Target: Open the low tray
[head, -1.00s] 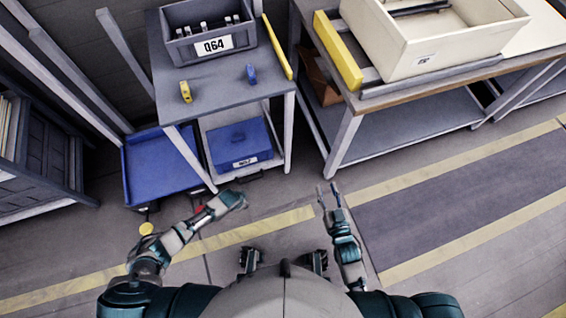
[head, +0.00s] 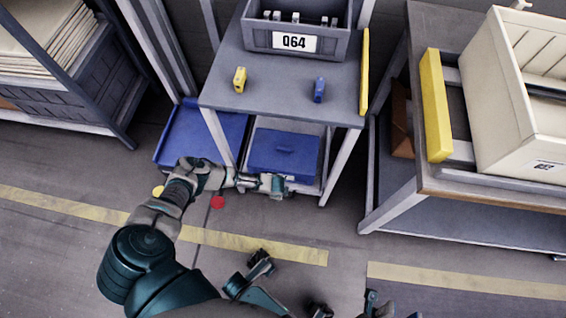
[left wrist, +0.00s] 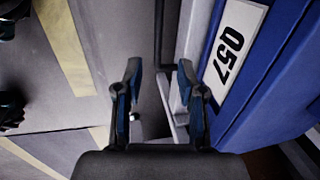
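In the head view a blue lidded box (head: 283,152) sits in a pale low tray at the bottom of the grey stand. My left gripper (head: 278,186) is low at the front of this tray. In the left wrist view its fingers (left wrist: 160,90) are apart, with nothing clearly held. A grey edge and bracket (left wrist: 181,112) of the tray lie close to the right-hand finger; contact cannot be told. My right gripper (head: 376,303) barely shows at the bottom edge.
A blue flat tray (head: 205,130) is beside the stand at floor level. A bench with a cream bin (head: 500,90) stands right.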

